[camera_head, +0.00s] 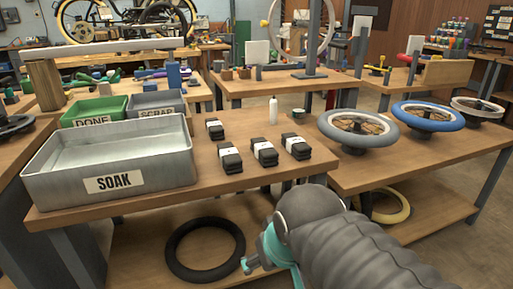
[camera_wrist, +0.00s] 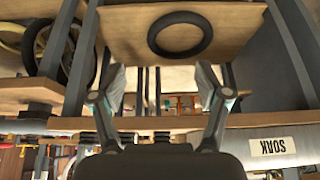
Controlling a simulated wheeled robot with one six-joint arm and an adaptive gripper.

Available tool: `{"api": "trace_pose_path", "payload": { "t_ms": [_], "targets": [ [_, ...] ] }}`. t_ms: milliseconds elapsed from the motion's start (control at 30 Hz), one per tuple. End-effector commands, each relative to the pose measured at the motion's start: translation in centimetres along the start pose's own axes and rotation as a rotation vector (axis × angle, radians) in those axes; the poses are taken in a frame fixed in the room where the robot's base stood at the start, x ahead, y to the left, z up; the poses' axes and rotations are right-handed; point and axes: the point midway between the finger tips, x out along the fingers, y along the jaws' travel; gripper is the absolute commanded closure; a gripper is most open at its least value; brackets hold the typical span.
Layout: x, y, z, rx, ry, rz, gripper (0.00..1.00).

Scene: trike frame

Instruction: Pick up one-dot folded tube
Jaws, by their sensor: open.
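Several folded tubes sit on the wooden bench top in the head view, each a black bundle with a pale band. One is at the back (camera_head: 214,129); the front row has a left one (camera_head: 229,159), a middle one (camera_head: 264,152) and a right one (camera_head: 296,147). Their dots are too small to read, so I cannot tell which has one dot. My gripper (camera_head: 257,262) is low in front of the bench, below the top and apart from the tubes. In the wrist view, which looks upside down, my gripper (camera_wrist: 162,80) has its fingers spread with nothing between them.
A metal SOAK tray (camera_head: 110,183) stands left of the tubes, with green DONE (camera_head: 93,110) and grey SCRAP (camera_head: 158,102) bins behind. A white bottle (camera_head: 273,111) stands behind the tubes. Wheels (camera_head: 357,129) lie right. A black tyre (camera_head: 205,268) lies on the lower shelf.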

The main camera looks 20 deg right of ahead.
Motion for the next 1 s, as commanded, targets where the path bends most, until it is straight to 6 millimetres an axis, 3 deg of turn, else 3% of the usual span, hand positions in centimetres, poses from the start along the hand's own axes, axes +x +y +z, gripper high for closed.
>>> {"api": "trace_pose_path", "payload": {
  "t_ms": [167, 500, 800, 1000],
  "targets": [
    [-2.4, -0.1, -5.5, -0.006, -0.054, -0.004, 0.22],
    [-6.0, 0.1, -19.1, 0.004, -0.209, 0.0, 0.22],
    [-5.9, -0.1, -29.2, 0.002, -0.343, 0.0, 0.22],
    [-4.6, -0.3, -34.0, 0.0, -0.423, 0.0, 0.22]
  ]
}}
